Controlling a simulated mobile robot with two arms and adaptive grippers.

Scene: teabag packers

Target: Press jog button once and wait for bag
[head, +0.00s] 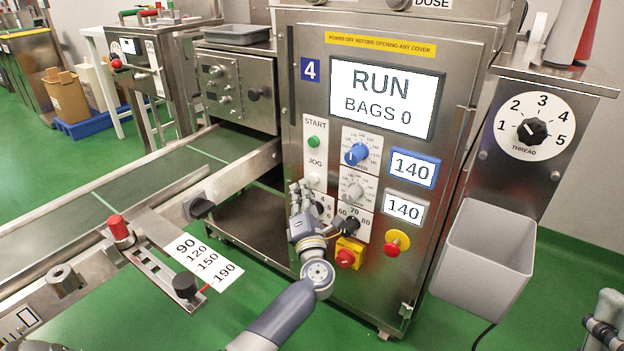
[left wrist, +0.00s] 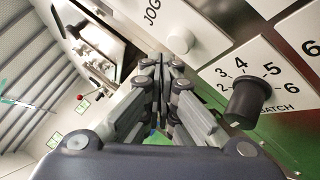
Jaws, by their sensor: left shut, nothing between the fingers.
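The steel machine marked 4 has a control panel with a green START button (head: 314,142) and a white JOG button (head: 314,180) below it. The screen (head: 385,97) reads RUN and BAGS 0. My left gripper (head: 301,187) is shut and empty, its fingertips just left of and below the JOG button. In the left wrist view the JOG button (left wrist: 180,42) sits just beyond the closed fingertips (left wrist: 167,62); I cannot tell whether they touch it. No teabag is visible. Part of my right gripper (head: 606,318) shows at the lower right edge; its fingers are unclear.
A black batch knob (left wrist: 250,100) sits close to the left fingers. A red stop button (head: 346,257) and a yellow-based red knob (head: 397,242) are lower down. A conveyor (head: 130,195) runs at left. A grey bin (head: 483,260) hangs at right.

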